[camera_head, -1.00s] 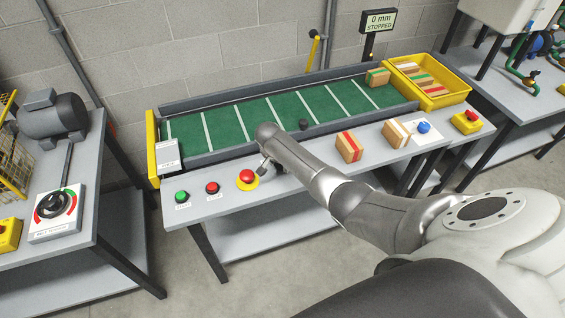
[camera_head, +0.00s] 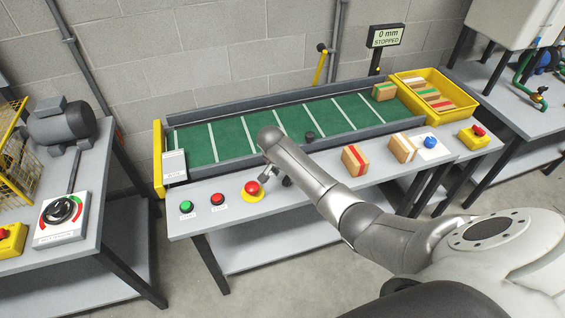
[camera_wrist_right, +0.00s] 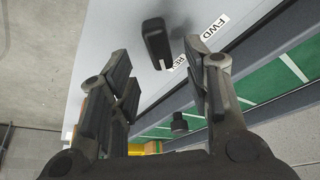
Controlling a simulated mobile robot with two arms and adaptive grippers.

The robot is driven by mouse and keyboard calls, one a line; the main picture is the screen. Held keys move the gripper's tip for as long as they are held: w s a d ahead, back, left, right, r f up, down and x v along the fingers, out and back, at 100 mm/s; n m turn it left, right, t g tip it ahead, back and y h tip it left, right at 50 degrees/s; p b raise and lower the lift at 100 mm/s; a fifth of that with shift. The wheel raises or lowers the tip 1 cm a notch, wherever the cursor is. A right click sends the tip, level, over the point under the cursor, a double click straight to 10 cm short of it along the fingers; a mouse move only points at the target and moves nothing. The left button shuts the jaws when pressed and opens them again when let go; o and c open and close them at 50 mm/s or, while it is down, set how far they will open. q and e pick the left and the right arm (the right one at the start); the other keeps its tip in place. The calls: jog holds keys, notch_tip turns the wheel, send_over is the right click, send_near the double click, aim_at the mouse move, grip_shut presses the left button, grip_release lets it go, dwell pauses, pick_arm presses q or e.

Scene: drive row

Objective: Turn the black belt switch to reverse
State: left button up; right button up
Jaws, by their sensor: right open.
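The black belt switch (camera_wrist_right: 155,42) is a bar-shaped knob on the grey panel in the right wrist view. Its white-marked end lies near the REV label (camera_wrist_right: 176,65), which a finger partly covers; the FWD label (camera_wrist_right: 214,27) is farther right. My right gripper (camera_wrist_right: 160,80) is open, its fingers on either side of an empty gap, with the switch beyond the tips and apart from them. In the head view, my right gripper (camera_head: 272,176) is above the panel beside the red mushroom button, and my arm hides much of the switch area. My left gripper is not in view.
A red mushroom button (camera_head: 252,188), a red button (camera_head: 217,198) and a green button (camera_head: 186,206) sit left of my gripper.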

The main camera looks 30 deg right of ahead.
jog(key=v, duration=0.7)
jog(key=shift+r, duration=0.15)
jog(key=shift+s+a, duration=0.1)
